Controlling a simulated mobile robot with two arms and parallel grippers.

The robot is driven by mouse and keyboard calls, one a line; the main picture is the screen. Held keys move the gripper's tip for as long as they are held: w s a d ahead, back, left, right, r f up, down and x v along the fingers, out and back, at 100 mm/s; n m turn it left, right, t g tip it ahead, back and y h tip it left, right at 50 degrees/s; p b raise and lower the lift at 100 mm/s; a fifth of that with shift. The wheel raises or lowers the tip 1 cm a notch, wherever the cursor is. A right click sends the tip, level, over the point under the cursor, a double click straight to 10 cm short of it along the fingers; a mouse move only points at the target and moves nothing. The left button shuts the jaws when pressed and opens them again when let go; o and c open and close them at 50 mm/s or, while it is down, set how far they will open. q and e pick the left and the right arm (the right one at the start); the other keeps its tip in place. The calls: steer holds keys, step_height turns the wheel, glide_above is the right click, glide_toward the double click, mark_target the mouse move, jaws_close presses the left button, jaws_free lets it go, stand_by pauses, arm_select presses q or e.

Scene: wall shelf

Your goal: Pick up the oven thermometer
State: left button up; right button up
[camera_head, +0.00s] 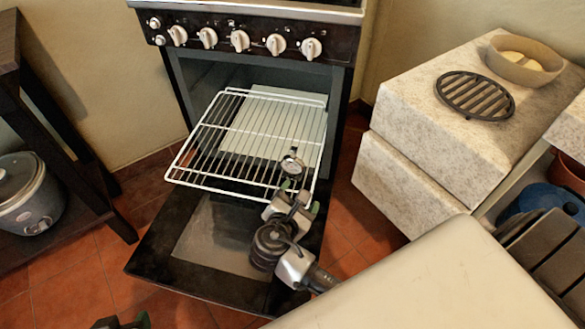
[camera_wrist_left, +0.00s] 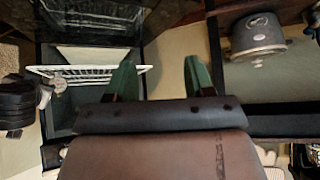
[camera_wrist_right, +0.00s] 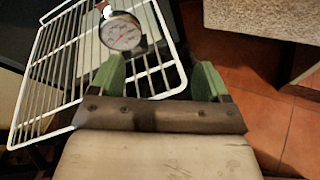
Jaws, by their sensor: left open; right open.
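The oven thermometer (camera_head: 291,166), a round white dial with a metal rim, is at the front right of the pulled-out wire oven rack (camera_head: 190,181). In the right wrist view the thermometer (camera_wrist_right: 120,32) shows large, beyond the left-hand finger and left of the gap. My right gripper (camera_head: 299,190) is open and empty, just in front of the dial; its fingers also show in the right wrist view (camera_wrist_right: 160,78). My left gripper (camera_head: 122,322) is open and empty at the lower left, far from the thermometer, mostly cut off by the frame edge; it shows in the left wrist view (camera_wrist_left: 160,75).
The oven door (camera_head: 160,246) hangs open below the rack. A pale tray (camera_head: 275,125) lies at the rack's back. Stone blocks (camera_head: 420,130) with a black trivet (camera_head: 475,95) and a bowl (camera_head: 524,60) stand right. A slow cooker (camera_head: 30,195) sits on a dark shelf at left.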

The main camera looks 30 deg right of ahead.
mark_target(293, 155)
steer(key=w+r+n+t, duration=0.1)
steer(key=n, duration=0.1)
steer(key=w+a+r+n+t+h, duration=0.1)
steer(key=w+a+r+n+t, duration=0.1)
steer(key=w+n, duration=0.1)
steer(key=shift+n+h, duration=0.3)
steer(key=shift+h, duration=0.1)
steer(key=b+x, duration=0.1)
steer(key=x, duration=0.3)
steer(key=shift+w+d, duration=0.15)
steer(key=shift+w, duration=0.2)
steer(key=shift+w+d+b, duration=0.35)
steer(key=shift+w+d, duration=0.15)
steer(key=b+x, duration=0.1)
steer(key=x, duration=0.2)
steer(key=shift+w+d, duration=0.45)
steer(key=shift+w, duration=0.05)
arm_select(q)
steer(key=w+d+r+t+h, duration=0.2)
steer(key=w+r+t, duration=0.4)
steer(key=r+t, duration=0.3)
steer(key=shift+w+d+r+m+t+h, duration=0.3)
steer(key=shift+w+d+h, duration=0.1)
steer(key=shift+d, duration=0.4)
arm_select(e)
steer(key=c, duration=1)
